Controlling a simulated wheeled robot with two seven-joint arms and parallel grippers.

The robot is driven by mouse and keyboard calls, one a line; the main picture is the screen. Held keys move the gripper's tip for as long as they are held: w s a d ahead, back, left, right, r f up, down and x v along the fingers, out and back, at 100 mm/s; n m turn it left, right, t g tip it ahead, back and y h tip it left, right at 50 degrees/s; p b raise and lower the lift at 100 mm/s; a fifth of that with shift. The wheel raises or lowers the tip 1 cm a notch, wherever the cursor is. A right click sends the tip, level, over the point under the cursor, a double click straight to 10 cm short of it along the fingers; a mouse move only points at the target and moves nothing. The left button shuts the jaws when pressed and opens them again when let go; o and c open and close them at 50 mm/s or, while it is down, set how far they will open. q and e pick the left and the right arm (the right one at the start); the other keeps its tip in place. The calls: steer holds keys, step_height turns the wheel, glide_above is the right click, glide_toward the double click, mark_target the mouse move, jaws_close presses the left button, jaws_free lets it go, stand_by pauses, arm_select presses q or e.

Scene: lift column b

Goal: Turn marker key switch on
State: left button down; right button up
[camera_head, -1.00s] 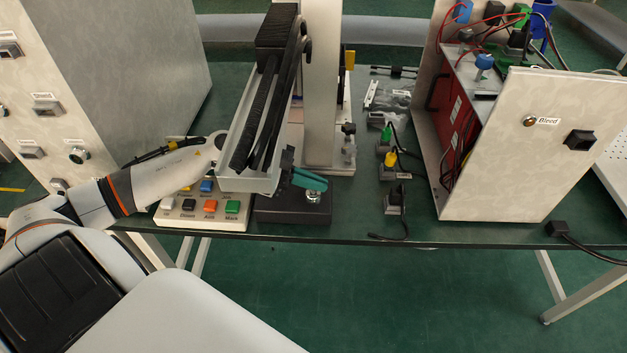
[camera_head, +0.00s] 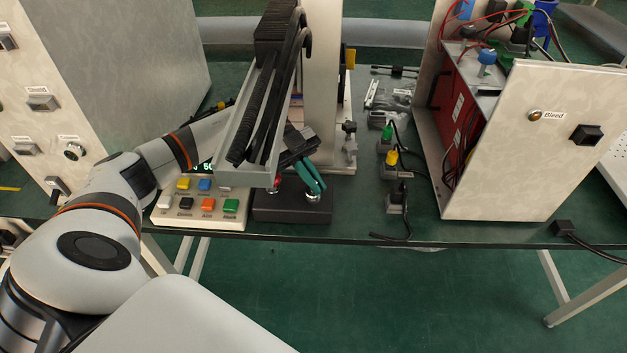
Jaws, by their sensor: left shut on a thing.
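A low black box (camera_head: 285,213) stands at the table's front edge. On its top are a silver key switch (camera_head: 312,196) at the right and a small red part (camera_head: 275,186) at the left. My left gripper (camera_head: 316,188) has green fingers that point down and to the right onto the silver switch. It is shut on that switch, whose upper part the fingers cover. I cannot see which way the key points, nor read any marker label. My right gripper is not in view.
A white box of coloured buttons (camera_head: 207,207) lies just left of the black box. A tilted rail with black cable chain (camera_head: 262,110) hangs close over my left wrist. Plugs and cables (camera_head: 395,200) lie to the right, before the "Bleed" panel (camera_head: 500,150).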

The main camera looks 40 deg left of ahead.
arm_select(q)
steer(key=shift+m+g+y+b, duration=0.3)
steer(key=shift+m+g+y, duration=0.2)
steer(key=shift+m+g, duration=0.6)
steer(key=c, duration=1.6)
jaws_free()
